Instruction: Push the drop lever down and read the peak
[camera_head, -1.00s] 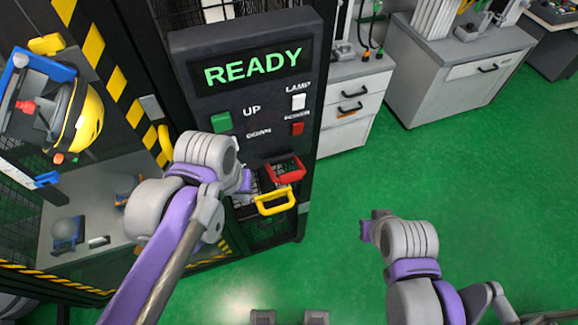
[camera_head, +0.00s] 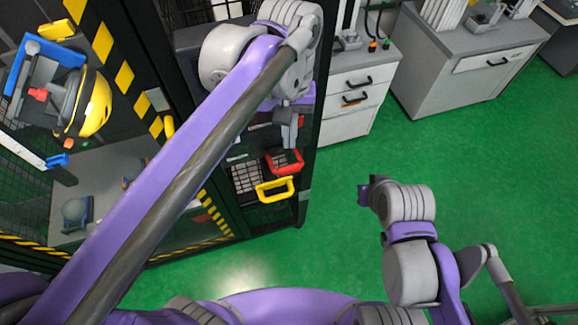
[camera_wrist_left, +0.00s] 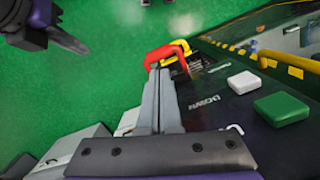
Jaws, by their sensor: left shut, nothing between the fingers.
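The drop tower's red handle (camera_head: 285,162) and yellow handle (camera_head: 275,190) stick out from the front of its dark cabinet; I cannot tell which is the drop lever. My left gripper (camera_head: 290,142) is shut and empty, pointing down just above the red handle. In the left wrist view the fingertips (camera_wrist_left: 160,72) overlap the red handle (camera_wrist_left: 165,50); I cannot tell whether they touch. The yellow handle (camera_wrist_left: 182,62) shows just beyond it. My left arm hides the display and most of the buttons in the head view. My right gripper (camera_head: 369,190) is over the floor, away from the tower; its jaws are unclear.
The left wrist view shows a green button (camera_wrist_left: 282,108) and a white button (camera_wrist_left: 246,82) on the panel beside my fingers. A yellow-black striped cage post (camera_head: 110,60) and a yellow helmet (camera_head: 92,105) are at the left.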

